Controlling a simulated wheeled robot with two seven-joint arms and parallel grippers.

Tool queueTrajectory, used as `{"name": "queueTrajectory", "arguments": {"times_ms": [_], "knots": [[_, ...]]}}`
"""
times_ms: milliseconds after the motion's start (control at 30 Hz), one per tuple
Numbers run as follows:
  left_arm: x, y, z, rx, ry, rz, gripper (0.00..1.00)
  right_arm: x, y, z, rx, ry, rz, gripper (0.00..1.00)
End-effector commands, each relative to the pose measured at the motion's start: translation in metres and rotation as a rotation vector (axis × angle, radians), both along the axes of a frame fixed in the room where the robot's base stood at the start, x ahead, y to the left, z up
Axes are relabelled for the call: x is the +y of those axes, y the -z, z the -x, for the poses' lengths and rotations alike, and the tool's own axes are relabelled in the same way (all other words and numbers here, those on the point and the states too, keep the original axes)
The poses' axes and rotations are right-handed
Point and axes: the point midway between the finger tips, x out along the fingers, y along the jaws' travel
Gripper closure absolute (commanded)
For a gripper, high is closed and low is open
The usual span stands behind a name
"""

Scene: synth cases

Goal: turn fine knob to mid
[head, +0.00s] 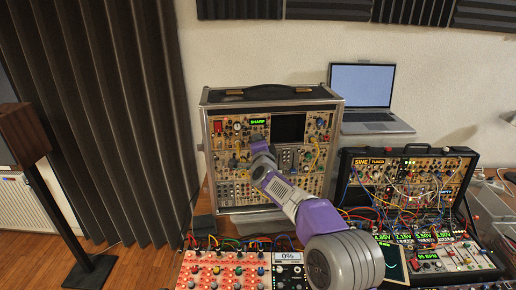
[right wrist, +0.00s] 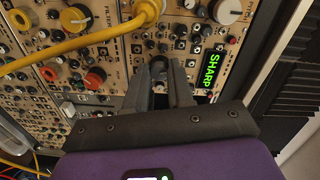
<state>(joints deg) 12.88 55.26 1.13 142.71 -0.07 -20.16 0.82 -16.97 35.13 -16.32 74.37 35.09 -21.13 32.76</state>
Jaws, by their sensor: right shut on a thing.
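My right arm reaches in from the lower right to the upright synth case (head: 207,150). My right gripper (head: 259,146) is at its panel, just below the green "SHARP" display (head: 258,121). In the right wrist view the two dark fingers of the gripper (right wrist: 160,68) are closed around a small dark knob (right wrist: 161,61) on the tan panel. The display shows there too, sideways, just right of the fingers (right wrist: 211,68). The knob's pointer and label are hidden or too small to read. My left gripper is not in view.
A yellow cable (right wrist: 90,40) loops across the panel beside the gripper, near orange and black knobs. A second open synth case (head: 470,160) full of patch cables stands at right. A laptop (head: 362,86) is behind. A red-panelled module (head: 222,270) lies in front.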

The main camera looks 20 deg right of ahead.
Motion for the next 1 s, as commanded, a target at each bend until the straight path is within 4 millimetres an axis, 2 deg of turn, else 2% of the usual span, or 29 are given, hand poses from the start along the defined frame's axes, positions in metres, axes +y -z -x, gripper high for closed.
{"name": "queueTrajectory", "arguments": {"times_ms": [400,967,1000], "knots": [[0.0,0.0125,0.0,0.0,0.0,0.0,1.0,-0.0009,-0.0002,0.0,-0.031,0.001,-0.202,1.0],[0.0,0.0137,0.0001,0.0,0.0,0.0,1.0,-0.0006,-0.0011,0.0,-0.036,0.001,-0.233,1.0],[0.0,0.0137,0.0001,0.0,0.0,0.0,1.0,-0.0006,-0.0011,0.0,-0.036,0.001,-0.233,0.76]]}}
